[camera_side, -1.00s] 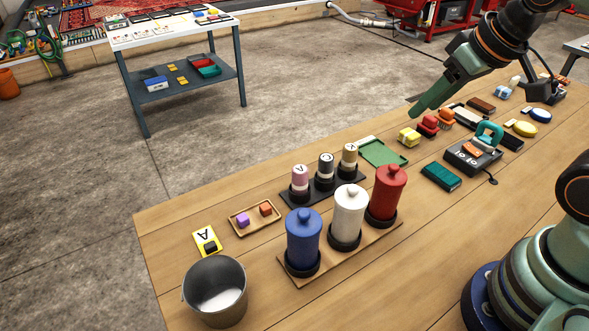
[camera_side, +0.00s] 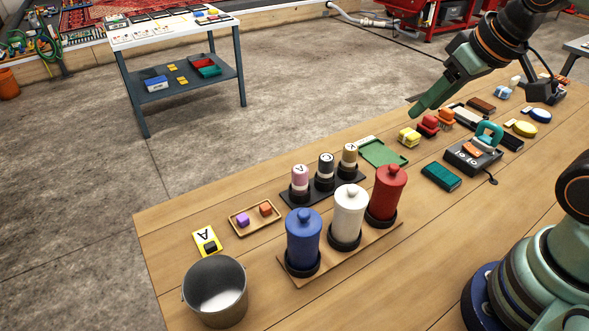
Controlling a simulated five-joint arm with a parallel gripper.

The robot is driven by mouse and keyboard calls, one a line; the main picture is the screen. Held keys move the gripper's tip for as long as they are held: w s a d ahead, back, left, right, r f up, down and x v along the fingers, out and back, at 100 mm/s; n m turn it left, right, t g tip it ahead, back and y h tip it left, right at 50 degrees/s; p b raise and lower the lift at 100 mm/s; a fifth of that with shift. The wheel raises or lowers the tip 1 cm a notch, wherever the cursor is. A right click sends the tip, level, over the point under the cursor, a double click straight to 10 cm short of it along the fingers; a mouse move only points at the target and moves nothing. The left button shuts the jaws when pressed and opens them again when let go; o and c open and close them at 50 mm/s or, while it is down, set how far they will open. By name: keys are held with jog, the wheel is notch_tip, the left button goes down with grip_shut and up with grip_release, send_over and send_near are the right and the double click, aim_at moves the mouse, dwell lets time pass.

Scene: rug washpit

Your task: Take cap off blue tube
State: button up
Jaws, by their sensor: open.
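The blue tube (camera_side: 303,247) stands upright at the left end of a row on a wooden board (camera_side: 372,242), its foot in a black ring. Its blue cap (camera_side: 303,216), with a round knob, sits on top. A white tube (camera_side: 348,217) stands to its right, then a red tube (camera_side: 385,195), both upright and capped. My gripper (camera_side: 416,109) is in the upper right, above the far side of the table, well apart from the blue tube. It is open, and nothing shows between its fingers. The fingers overlap from this side.
Behind the tubes, a black rack (camera_side: 340,187) holds three lettered bottles. A small tray (camera_side: 240,229) with two blocks, a yellow card (camera_side: 205,235) and a metal bucket (camera_side: 197,286) are at the left. A green tray (camera_side: 383,152) and several brushes lie to the right.

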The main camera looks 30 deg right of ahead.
dwell(0.4)
jog(key=o, duration=0.7)
jog(key=shift+o, duration=0.2)
jog(key=n+g, duration=0.6)
jog(key=n, duration=1.2)
send_over(304, 213)
jog(key=f, duration=0.7)
jog(key=shift+s+d, duration=0.1)
jog(key=shift+s, duration=0.3)
jog(key=shift+w+f, duration=0.2)
jog(key=shift+f, duration=1.05)
jog(key=shift+w+f, duration=0.2)
jog(key=shift+f, duration=1.05)
